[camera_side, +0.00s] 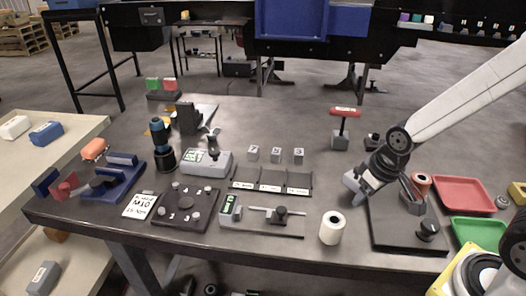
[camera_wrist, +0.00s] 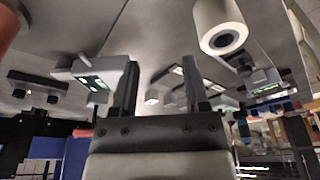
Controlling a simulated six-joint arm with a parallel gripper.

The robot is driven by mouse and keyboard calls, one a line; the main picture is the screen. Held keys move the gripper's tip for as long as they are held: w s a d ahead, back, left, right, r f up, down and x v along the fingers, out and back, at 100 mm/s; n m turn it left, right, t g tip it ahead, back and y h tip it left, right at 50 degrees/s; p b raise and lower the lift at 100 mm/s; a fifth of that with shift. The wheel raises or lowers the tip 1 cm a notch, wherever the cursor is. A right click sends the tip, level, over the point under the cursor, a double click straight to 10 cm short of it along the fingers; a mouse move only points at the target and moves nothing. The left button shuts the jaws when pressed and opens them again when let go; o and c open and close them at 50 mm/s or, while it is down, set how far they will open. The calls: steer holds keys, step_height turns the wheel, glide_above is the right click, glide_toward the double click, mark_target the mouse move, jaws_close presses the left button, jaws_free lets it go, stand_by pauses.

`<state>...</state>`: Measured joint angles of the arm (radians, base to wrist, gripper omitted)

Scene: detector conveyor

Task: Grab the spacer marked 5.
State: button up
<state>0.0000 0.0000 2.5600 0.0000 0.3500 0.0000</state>
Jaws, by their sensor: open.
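Three small grey cube spacers stand in a row near the middle of the table in the side view: a left one (camera_side: 253,153), a middle one (camera_side: 275,155) and a right one (camera_side: 298,155). Each has a dark mark on its front, too small to read surely, so I cannot tell which is marked 5. My gripper (camera_side: 356,188) is right of the row and nearer the camera, apart from the spacers. In the wrist view my gripper (camera_wrist: 160,90) has its two fingers spread with nothing held between them. Small grey blocks show beyond the fingers there, marks unreadable.
A dark three-section tray (camera_side: 271,189) lies in front of the spacers. A white roll (camera_side: 332,228) stands near the front edge. A grey device (camera_side: 207,162) is left of the spacers, and a red-handled tool (camera_side: 345,113) stands behind right. Bare table lies between the spacers and my gripper.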

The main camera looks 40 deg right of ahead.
steer(key=shift+o, duration=1.4)
steer(key=shift+r, duration=0.1)
